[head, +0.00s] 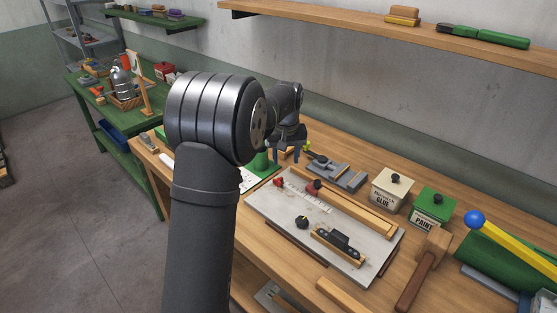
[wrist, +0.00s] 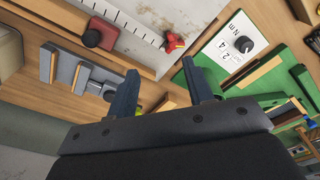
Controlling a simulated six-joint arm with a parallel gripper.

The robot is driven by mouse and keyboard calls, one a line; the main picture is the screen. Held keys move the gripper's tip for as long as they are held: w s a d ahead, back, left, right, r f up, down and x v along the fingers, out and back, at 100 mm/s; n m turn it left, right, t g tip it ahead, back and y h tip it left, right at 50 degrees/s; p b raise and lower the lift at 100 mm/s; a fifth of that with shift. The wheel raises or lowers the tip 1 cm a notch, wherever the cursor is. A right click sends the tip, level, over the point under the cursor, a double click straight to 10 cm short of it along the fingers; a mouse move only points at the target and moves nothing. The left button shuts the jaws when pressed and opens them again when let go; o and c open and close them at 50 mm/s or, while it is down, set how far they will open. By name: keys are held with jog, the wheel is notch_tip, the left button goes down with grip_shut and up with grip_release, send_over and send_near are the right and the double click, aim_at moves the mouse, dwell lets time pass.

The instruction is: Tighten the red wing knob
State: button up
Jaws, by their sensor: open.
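The red wing knob (head: 279,182) sits at the far left end of a pale metal plate (head: 265,208), beside a ruled scale. In the wrist view the wing knob (wrist: 174,43) stands beyond my fingertips, near the plate's corner, with its wings spread. My gripper (head: 287,154) hangs above the bench behind the plate. In the wrist view my gripper (wrist: 160,82) is open, with nothing between its two fingers. It is apart from the wing knob.
A card marked 2, 4 and Nm (wrist: 225,42) lies on a green board. A glue box (head: 390,190) and paint box (head: 432,208) stand right.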

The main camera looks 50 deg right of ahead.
aim_at(278, 181)
jog(key=w+f+n, duration=0.2)
jog(key=shift+w+a+f+g+y, duration=0.15)
jog(key=shift+w+g+y, duration=0.15)
jog(key=shift+w, duration=0.1)
jog(key=shift+f, duration=3.45)
jog(key=shift+c, duration=0.2)
jog(key=c, duration=0.5)
jog(key=shift+c, duration=0.2)
